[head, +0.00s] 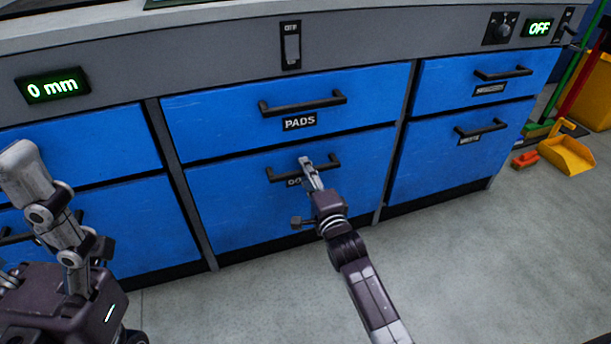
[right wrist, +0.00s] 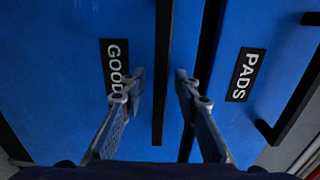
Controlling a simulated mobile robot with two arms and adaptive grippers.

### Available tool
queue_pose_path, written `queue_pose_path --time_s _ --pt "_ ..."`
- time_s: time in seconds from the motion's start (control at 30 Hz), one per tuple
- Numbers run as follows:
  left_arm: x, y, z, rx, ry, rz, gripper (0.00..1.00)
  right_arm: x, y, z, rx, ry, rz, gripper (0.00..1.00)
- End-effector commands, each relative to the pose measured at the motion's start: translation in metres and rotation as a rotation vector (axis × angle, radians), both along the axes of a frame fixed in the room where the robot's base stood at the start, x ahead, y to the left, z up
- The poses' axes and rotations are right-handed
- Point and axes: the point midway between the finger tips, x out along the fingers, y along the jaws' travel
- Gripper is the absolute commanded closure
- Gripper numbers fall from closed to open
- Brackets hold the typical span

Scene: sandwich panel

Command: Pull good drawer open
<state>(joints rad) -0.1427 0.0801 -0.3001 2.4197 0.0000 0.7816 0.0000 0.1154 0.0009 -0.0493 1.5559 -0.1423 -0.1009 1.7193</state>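The good drawer (head: 240,212) is the blue lower middle drawer, and its front looks flush with the cabinet. Its black bar handle (head: 280,176) is partly covered by my right gripper (head: 308,163) in the head view. Its GOOD label (right wrist: 114,68) shows in the right wrist view. There the handle (right wrist: 161,100) runs between the two parted fingers of my right gripper (right wrist: 159,80), with a visible gap on each side. My left gripper (head: 60,235) is at the left edge of the head view, away from the drawer; its finger opening is unclear.
The PADS drawer (head: 220,115) with its own handle (head: 300,104) is right above. More blue drawers (head: 455,170) stand to the right and left. A yellow dustpan (head: 568,155) and an orange brush (head: 526,160) lie at the far right. The grey floor in front is clear.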

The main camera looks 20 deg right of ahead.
Motion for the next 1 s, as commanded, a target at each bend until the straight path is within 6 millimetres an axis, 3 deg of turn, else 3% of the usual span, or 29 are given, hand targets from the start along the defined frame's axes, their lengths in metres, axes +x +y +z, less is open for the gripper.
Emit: queue_pose_path --time_s 0.33,0.6,1.0 --pt "-0.0001 -0.0002 0.0011 0.001 -0.004 0.001 0.32 0.0034 0.0 0.0001 -0.001 0.001 0.0 0.72" --pt "-0.0001 -0.0003 0.001 0.001 -0.004 0.0 0.32 0.0032 -0.0001 0.0 -0.001 0.001 0.0 1.0" --pt "-0.0001 -0.0002 0.0018 0.0 -0.004 0.0 0.32 0.0024 -0.0001 -0.0002 0.0 0.002 0.0 1.0"
